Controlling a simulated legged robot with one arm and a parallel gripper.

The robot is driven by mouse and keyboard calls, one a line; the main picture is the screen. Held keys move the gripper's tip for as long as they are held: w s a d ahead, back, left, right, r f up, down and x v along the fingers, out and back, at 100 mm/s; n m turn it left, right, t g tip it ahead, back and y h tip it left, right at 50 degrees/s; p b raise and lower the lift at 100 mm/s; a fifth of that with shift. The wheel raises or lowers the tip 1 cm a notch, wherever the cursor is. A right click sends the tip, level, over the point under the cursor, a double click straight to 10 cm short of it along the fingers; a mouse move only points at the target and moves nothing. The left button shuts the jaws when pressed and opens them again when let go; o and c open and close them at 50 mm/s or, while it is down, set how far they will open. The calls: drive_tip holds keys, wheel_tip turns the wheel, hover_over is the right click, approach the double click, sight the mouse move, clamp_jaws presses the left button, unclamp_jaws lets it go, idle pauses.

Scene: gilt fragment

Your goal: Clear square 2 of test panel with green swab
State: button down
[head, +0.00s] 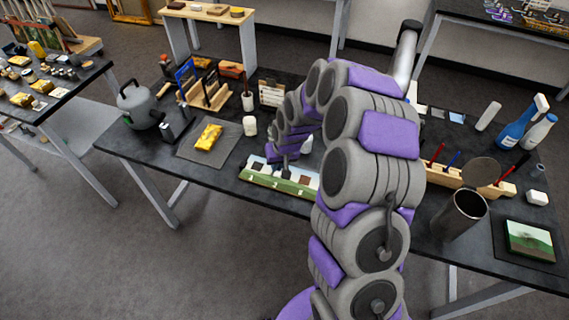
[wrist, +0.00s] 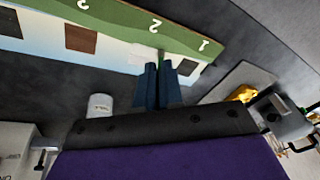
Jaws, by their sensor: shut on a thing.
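The test panel (wrist: 115,22) lies on the table, with a green numbered strip and a pale part bearing squares. In the head view the panel (head: 262,181) is partly hidden by my arm. My gripper (wrist: 159,66) is shut on the green swab (wrist: 161,54), of which only a small green bit shows between the fingertips. The fingertips are over the pale part beside number 2; contact cannot be told. A whitish patch (wrist: 141,51) shows there, partly hidden by the fingers. A brown square (wrist: 80,38) is by number 3, and a dark square (wrist: 188,75) by number 1.
A white jar (head: 250,126) stands behind the panel. A yellow object (head: 208,137) lies on a grey mat (head: 186,149) at left, near a grey kettle (head: 138,104). A metal canister (head: 462,212) and a small landscape painting (head: 529,242) are at right.

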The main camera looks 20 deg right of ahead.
drive_tip(key=shift+a, duration=0.1)
drive_tip(key=d, duration=0.2)
drive_tip(key=s+d, duration=0.1)
drive_tip(key=d, duration=0.1)
drive_tip(key=shift+d, duration=0.25)
drive_tip(key=shift+s+a+r, duration=0.1)
drive_tip(key=shift+s+a, duration=0.05)
drive_tip(key=shift+a, duration=1)
drive_tip(key=shift+w+d, duration=0.35)
drive_tip(key=shift+w, duration=0.1)
drive_tip(key=shift+w+a, duration=0.2)
drive_tip(key=shift+s+a, duration=0.1)
drive_tip(key=shift+a, duration=0.45)
drive_tip(key=shift+s+d, duration=0.2)
drive_tip(key=shift+d, duration=0.15)
drive_tip(key=shift+s+d, duration=0.2)
drive_tip(key=shift+d, duration=0.4)
drive_tip(key=shift+s+d, duration=0.2)
drive_tip(key=shift+d, duration=0.35)
drive_tip(key=shift+w+a+p, duration=0.2)
drive_tip(key=shift+w+a, duration=0.15)
drive_tip(key=shift+a, duration=0.45)
drive_tip(key=shift+w+a+p, duration=0.15)
drive_tip(key=shift+w+a, duration=0.15)
drive_tip(key=shift+a, duration=0.45)
drive_tip(key=shift+w+d, duration=0.1)
drive_tip(key=shift+d, duration=0.05)
